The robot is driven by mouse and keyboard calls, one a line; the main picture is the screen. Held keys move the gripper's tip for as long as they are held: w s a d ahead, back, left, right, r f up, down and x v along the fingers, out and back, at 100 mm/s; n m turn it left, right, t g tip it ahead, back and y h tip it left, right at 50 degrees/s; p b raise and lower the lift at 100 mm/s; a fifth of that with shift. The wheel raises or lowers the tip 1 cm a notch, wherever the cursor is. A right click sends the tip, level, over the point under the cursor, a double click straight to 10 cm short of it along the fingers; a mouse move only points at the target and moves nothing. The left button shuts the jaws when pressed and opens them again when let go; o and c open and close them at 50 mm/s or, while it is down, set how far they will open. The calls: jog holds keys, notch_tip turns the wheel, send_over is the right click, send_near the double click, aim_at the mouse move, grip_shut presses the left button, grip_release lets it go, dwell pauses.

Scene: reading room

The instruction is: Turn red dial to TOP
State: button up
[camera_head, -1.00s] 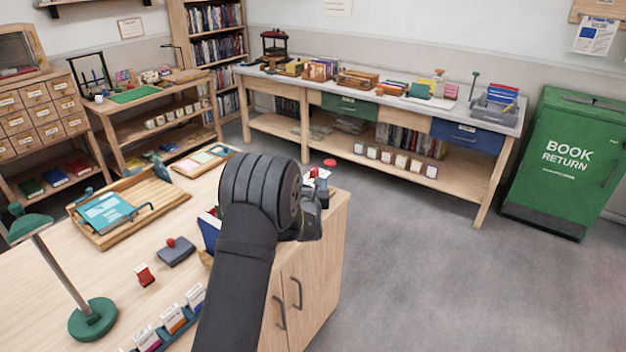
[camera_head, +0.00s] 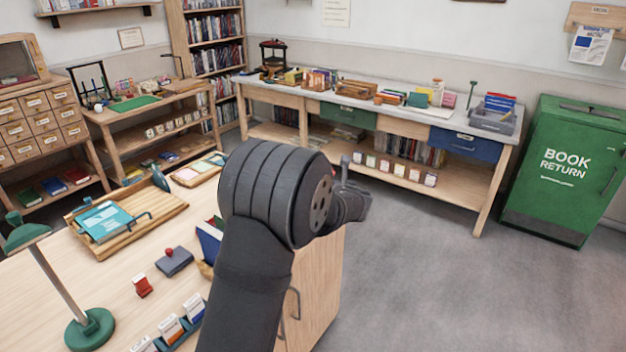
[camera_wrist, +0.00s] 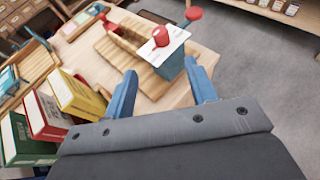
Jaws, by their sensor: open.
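In the wrist view a red round knob (camera_wrist: 160,36) sits on a small white plate (camera_wrist: 166,46) on top of a blue block (camera_wrist: 172,67). A second red round piece (camera_wrist: 194,13) shows just beyond the plate's far right corner. I cannot tell which of the two is the task's dial, and no TOP mark is readable. My gripper (camera_wrist: 160,70) is open, with its blue fingers apart on the near side of the block and nothing clearly held. In the head view my arm hides the knob, and the fingers are not visible.
A wooden stand (camera_wrist: 125,50) is left of the block. Yellow, red and green books (camera_wrist: 75,95) stand close by my left finger. The desk's edge and the grey floor (camera_wrist: 245,60) lie to the right. A green lamp (camera_head: 90,328) stands at the desk's front left.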

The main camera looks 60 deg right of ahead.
jog(key=x, duration=1.7)
jog(key=shift+r, duration=0.15)
jog(key=shift+a, duration=0.1)
jog(key=c, duration=1)
